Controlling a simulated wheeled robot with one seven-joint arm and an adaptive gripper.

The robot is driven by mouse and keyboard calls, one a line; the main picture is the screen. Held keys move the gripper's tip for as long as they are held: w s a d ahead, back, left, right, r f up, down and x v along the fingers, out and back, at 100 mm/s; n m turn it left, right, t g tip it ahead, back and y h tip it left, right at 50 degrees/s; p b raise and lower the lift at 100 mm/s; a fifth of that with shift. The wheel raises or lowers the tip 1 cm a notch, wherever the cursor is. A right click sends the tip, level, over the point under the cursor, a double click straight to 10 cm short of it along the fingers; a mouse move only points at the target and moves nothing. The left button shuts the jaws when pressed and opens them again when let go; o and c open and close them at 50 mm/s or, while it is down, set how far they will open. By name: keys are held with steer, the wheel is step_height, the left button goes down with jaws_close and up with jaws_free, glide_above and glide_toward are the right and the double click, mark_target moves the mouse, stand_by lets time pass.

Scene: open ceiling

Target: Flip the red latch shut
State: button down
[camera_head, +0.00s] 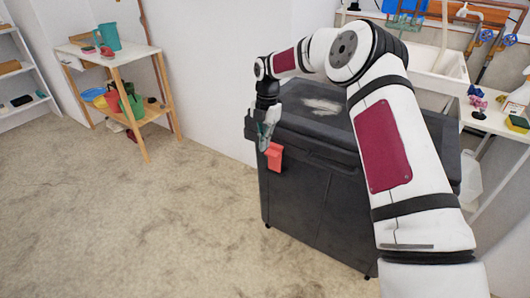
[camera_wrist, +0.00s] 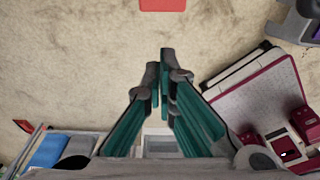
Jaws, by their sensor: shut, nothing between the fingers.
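The red latch (camera_head: 274,157) is on the front of a dark grey lidded chest (camera_head: 311,195), near its upper left corner, just below the lid (camera_head: 318,110). It looks tilted out from the chest front, but is too small to tell exactly. In the wrist view, a red piece that looks like the latch (camera_wrist: 162,4) is cut off by the top edge. My gripper (camera_head: 264,145) points down in front of the lid's left corner, just above and left of the latch. Its teal fingers (camera_wrist: 164,75) are shut and empty. I cannot tell whether they touch the latch.
A wooden shelf unit (camera_head: 119,58) with a teal pitcher (camera_head: 108,37) stands against the wall at left. A white sink (camera_head: 437,68) and a cluttered side table (camera_head: 490,118) are behind and right of the chest. The floor left of the chest is clear.

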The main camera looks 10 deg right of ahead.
steer(key=shift+w+d+r, duration=0.15)
steer(key=shift+r, duration=0.5)
steer(key=shift+w+d+r, duration=0.15)
steer(key=shift+r, duration=0.5)
steer(key=shift+w+d+r, duration=0.15)
steer(key=shift+r, duration=0.5)
steer(key=shift+r, duration=0.1)
steer(key=s+d+r+m+h, duration=0.25)
steer(key=s+r+m, duration=0.95)
steer(key=s+r, duration=1)
steer(key=s+d+f+m+t+y, duration=0.1)
steer(key=s+f+m, duration=0.2)
steer(key=s+m, duration=0.9)
steer(key=s+f+m+t, duration=0.1)
steer(key=s+f+m, duration=0.15)
steer(key=s, duration=1.65)
step_height(320, 180, up, 20)
steer(key=t+p, duration=0.3)
steer(key=p, duration=1.5)
steer(key=shift+f, duration=0.15)
steer(key=shift+s+a+m+y, duration=0.1)
steer(key=shift+m+y, duration=0.15)
